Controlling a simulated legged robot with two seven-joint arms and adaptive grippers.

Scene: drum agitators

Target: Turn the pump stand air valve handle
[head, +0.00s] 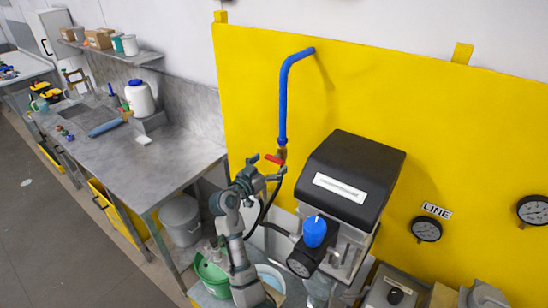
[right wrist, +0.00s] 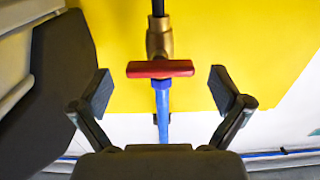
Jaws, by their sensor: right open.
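The red valve handle (head: 275,159) sits on a brass valve body at the lower end of the blue pipe (head: 283,100), in front of the yellow panel. In the right wrist view the red handle (right wrist: 160,69) lies crosswise, with the brass body (right wrist: 159,40) above it and the blue pipe (right wrist: 162,103) below. My right gripper (head: 266,171) is open and empty just in front of the handle. In the right wrist view its fingertips (right wrist: 161,90) stand apart to either side of the handle, with visible gaps. My left gripper is out of view.
A black-topped pump unit (head: 345,178) with a blue knob (head: 314,231) stands close on the right. A dark hose (head: 265,212) hangs below the valve. A steel bench (head: 160,175) is at left. Gauges (head: 426,229) sit on the yellow panel (head: 400,95).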

